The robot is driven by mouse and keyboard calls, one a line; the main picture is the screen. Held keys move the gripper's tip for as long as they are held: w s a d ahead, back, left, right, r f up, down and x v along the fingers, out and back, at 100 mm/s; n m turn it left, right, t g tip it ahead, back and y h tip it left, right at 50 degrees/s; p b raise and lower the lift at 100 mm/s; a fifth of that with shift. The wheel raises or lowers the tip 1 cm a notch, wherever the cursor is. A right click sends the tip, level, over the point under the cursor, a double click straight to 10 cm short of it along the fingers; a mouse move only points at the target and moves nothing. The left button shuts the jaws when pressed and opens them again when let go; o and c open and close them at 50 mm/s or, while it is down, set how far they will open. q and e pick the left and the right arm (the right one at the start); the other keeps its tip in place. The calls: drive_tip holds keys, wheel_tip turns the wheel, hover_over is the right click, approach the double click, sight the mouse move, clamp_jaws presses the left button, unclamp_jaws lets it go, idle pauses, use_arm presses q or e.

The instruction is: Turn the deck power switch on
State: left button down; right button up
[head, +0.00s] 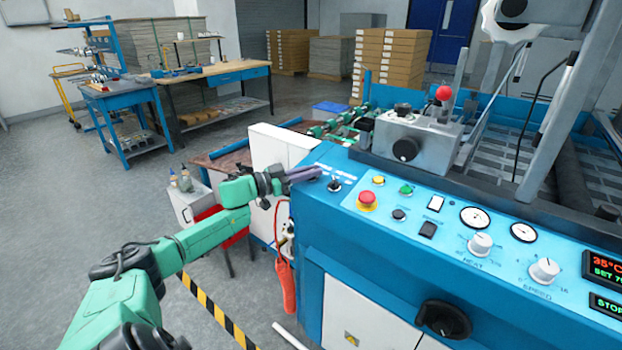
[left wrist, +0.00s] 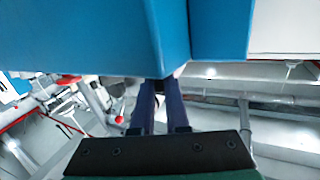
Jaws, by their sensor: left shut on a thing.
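My left gripper (head: 316,172) reaches in from the left to the left end of the blue control panel (head: 385,222). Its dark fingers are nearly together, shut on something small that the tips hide. In the left wrist view the fingertips (left wrist: 165,82) meet the lower edge of the blue housing (left wrist: 90,35). A small dark switch (head: 334,185) stands on the panel just right of the fingertips, with white marks beside it. I cannot read a label or tell its position. My right gripper is not in view.
A red emergency button (head: 367,200), small buttons, gauges and the heat knob (head: 480,244) lie right along the panel. A grey box with a black knob (head: 406,149) stands behind.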

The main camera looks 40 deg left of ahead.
use_arm(q)
drive_tip(key=shift+f+m+g+h+b, duration=0.3)
drive_tip(key=shift+m+g+h+b, duration=0.1)
drive_tip(key=shift+m+h+b, duration=0.25)
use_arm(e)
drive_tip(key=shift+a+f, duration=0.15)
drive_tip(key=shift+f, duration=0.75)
use_arm(q)
drive_tip(key=shift+d, duration=0.1)
drive_tip(key=c, duration=0.9)
unclamp_jaws()
drive_tip(key=shift+w, duration=0.1)
